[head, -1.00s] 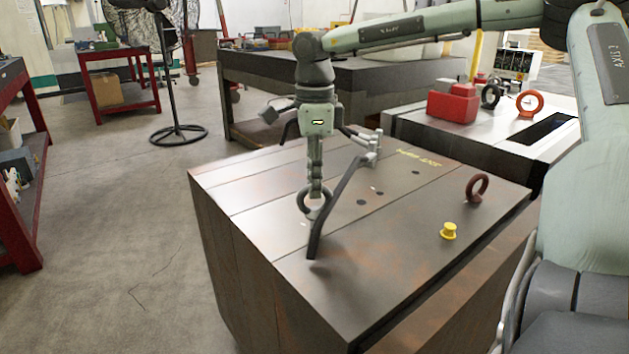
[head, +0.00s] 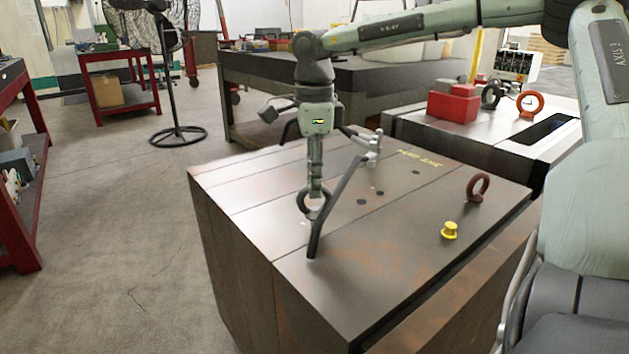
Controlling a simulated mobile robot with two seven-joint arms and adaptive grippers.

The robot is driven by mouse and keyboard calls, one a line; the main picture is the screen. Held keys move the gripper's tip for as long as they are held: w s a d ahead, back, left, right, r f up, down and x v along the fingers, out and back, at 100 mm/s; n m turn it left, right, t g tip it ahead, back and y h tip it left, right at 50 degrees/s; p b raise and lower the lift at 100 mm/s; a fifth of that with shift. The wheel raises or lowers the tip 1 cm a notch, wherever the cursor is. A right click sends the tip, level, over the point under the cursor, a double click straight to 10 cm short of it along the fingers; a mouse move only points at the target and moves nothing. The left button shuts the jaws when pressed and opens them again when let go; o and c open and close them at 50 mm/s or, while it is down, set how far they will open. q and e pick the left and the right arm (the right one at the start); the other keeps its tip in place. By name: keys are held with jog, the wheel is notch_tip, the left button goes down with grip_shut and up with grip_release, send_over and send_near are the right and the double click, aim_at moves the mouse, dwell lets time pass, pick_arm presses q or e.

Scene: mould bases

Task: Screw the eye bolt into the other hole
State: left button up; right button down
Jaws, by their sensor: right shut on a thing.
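My right gripper (head: 316,190) points straight down over the steel mould base (head: 400,265). It is shut on a dark grey eye bolt (head: 303,204), whose ring shows just below the fingers, near the middle of the top face. A dark bar (head: 333,212) slants up beside the ring; I cannot tell whether it passes through it. The eye bolt's shank and any hole under it are hidden. Small dark holes (head: 361,202) show to the right of the gripper. A second, reddish-brown eye bolt (head: 484,188) stands near the right edge. My left gripper is not in view.
A yellow plug (head: 450,231) sits on the top face at the right. Behind are another block with a red box (head: 453,104) and an orange ring (head: 531,104), and a dark workbench (head: 285,72). Open floor (head: 120,220) lies to the left.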

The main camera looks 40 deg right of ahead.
aim_at(314, 210)
jog(key=shift+f+b, duration=0.45)
jog(key=shift+b, duration=0.1)
dwell(0.6)
jog(key=shift+f+b, duration=0.8)
jog(key=shift+f, duration=0.3)
jog(key=shift+f+m+b, duration=0.15)
jog(key=shift+m+b, duration=0.25)
jog(key=shift+m, duration=0.1)
jog(key=m+b, duration=0.2)
jog(key=m, duration=0.3)
jog(key=shift+f+b, duration=0.1)
jog(key=shift+b, duration=0.25)
jog(key=shift+m, duration=1)
jog(key=shift+r+m, duration=0.2)
jog(key=shift+m, duration=0.4)
jog(key=shift+b, duration=0.3)
